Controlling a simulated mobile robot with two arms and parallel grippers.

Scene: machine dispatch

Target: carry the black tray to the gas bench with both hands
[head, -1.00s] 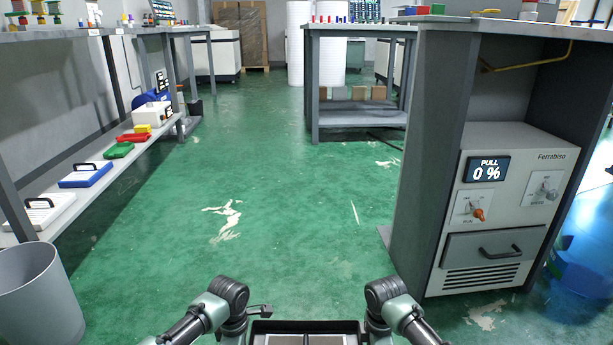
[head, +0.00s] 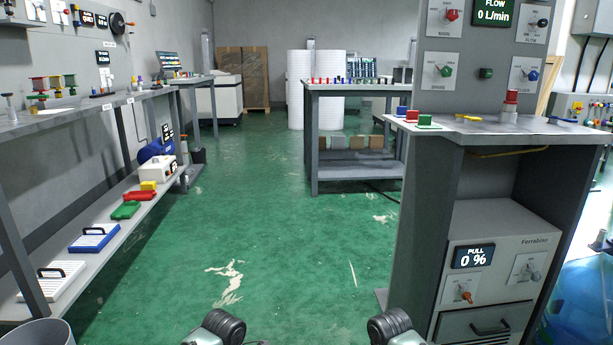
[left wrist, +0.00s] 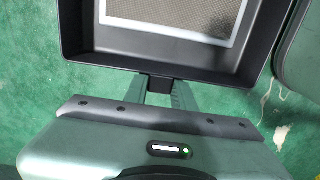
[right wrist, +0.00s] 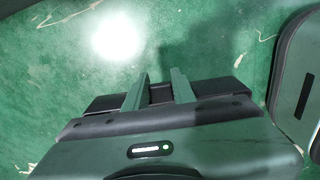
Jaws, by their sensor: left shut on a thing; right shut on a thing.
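The black tray (left wrist: 258,62) shows in the left wrist view, with a white-edged grey panel (left wrist: 165,22) inside it. My left gripper (left wrist: 160,86) is shut on a small black grip at the tray's edge. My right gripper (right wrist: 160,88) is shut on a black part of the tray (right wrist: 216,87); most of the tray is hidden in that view. The head view shows neither tray nor fingers, only my arms at the bottom. A bench with a FLOW 0 L/min panel (head: 496,12) stands at the right; I cannot tell if it is the gas bench.
A grey bench (head: 312,140) with a lower shelf stands ahead. A long bench with a low shelf (head: 120,228) runs along the left. A grey bin (head: 36,334) stands at the lower left. The green floor (head: 250,215) between them is clear. Pale drums (head: 330,75) stand behind.

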